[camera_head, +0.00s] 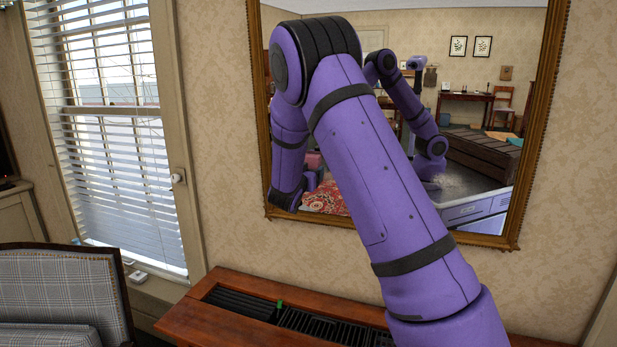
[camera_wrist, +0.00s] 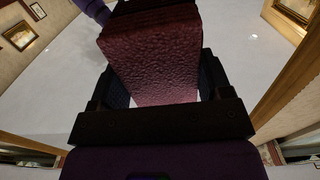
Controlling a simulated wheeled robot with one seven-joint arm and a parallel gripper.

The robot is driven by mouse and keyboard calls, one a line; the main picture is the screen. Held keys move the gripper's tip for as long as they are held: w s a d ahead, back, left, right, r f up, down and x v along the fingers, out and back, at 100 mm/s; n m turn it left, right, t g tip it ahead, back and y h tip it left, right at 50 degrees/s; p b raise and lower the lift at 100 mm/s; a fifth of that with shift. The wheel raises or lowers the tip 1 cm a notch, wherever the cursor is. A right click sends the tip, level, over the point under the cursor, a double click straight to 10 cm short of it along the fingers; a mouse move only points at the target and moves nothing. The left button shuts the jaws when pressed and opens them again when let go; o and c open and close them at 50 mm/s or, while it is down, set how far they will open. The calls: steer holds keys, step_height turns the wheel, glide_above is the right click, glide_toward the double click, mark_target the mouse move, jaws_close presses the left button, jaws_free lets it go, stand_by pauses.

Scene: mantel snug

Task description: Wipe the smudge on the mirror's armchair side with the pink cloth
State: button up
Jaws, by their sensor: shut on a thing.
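The gilt-framed mirror (camera_head: 535,120) hangs on the wall, with my purple arm across much of its left and middle. My gripper (camera_wrist: 160,85) is shut on the dark pink cloth (camera_wrist: 150,60), a thick folded pad between the two black fingers in the wrist view. In the head view my gripper cannot be made out behind my arm. A pale, speckled smudge (camera_head: 455,185) shows low on the mirror's right side. No smudge can be made out on the left side, nearer the armchair (camera_head: 62,290); my arm hides part of it. Contact between cloth and glass cannot be told.
A wooden ledge (camera_head: 185,322) with dark slatted openings and a small green item (camera_head: 279,304) lies below the mirror. A window with blinds (camera_head: 110,130) is at left. Inside the mirror, my arm and the room's furniture are reflected. Bare wall (camera_head: 220,130) separates window and mirror.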

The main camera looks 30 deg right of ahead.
steer(key=s+d, duration=0.6)
steer(key=s, duration=0.2)
steer(key=shift+d+r, duration=0.3)
steer(key=shift+r, duration=0.05)
stand_by(0.8)
steer(key=shift+a, duration=0.1)
steer(key=shift+w+a+f, duration=0.1)
steer(key=shift+w+a, duration=0.35)
steer(key=shift+w, duration=0.25)
steer(key=shift+w+a, duration=0.45)
steer(key=shift+w, duration=0.2)
steer(key=shift+c, duration=0.3)
steer(key=shift+w+a+f, duration=0.15)
steer(key=shift+w+a, duration=1)
steer(key=shift+w, duration=0.25)
steer(key=shift+w+a+f, duration=0.15)
steer(key=shift+w+a, duration=0.95)
steer(key=shift+w, duration=0.25)
steer(key=v, duration=0.6)
